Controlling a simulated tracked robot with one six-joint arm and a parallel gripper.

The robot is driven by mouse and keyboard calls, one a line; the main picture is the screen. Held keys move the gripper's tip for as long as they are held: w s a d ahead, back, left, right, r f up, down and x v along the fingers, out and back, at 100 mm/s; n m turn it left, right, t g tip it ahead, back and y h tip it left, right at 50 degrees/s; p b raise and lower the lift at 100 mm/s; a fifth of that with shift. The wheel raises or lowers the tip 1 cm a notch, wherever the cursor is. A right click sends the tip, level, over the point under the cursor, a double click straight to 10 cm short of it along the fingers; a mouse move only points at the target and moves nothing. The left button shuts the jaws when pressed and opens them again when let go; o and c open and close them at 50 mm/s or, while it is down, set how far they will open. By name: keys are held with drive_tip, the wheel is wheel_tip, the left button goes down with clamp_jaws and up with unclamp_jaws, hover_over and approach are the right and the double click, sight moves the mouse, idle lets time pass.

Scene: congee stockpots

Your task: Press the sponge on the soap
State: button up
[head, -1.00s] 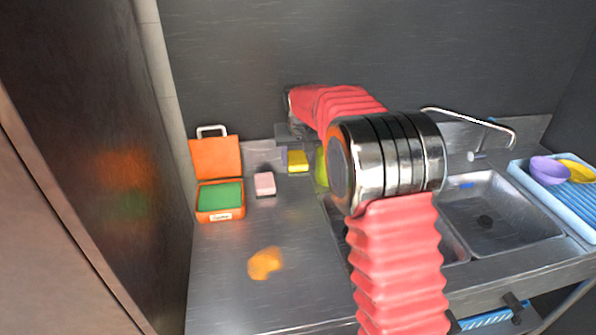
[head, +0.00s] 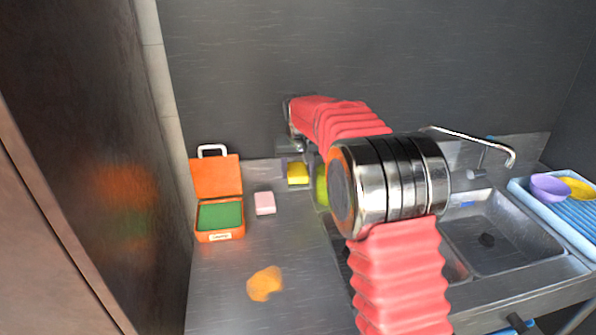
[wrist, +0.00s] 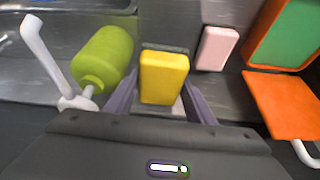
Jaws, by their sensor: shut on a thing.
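The yellow sponge (head: 298,173) is a small upright block near the back wall, and it also shows in the wrist view (wrist: 163,77). My gripper (wrist: 160,100) is shut on it, with a finger at each side. In the head view my gripper (head: 293,158) shows only in part beside my red-sleeved arm. A pale pink bar (head: 264,203), which looks like the soap, lies on the steel counter left of the sponge and apart from it. In the wrist view the pink bar (wrist: 217,48) is right of the sponge.
An open orange box (head: 220,237) with a green inside stands left of the pink bar. A green bottle (wrist: 103,58) stands close beside the sponge. An orange patch (head: 265,283) lies on the front counter. The sink (head: 500,235) is at right.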

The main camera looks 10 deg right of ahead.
drive_tip(key=shift+s+r, duration=0.25)
drive_tip(key=shift+s, duration=0.1)
drive_tip(key=shift+c, duration=0.2)
drive_tip(key=s+r+m, duration=0.2)
drive_tip(key=s+r, duration=0.1)
drive_tip(key=s, duration=0.7)
drive_tip(key=shift+d+r+h, duration=0.15)
drive_tip(key=shift+r+h, duration=0.1)
drive_tip(key=shift+h, duration=0.15)
drive_tip(key=shift+s, duration=0.2)
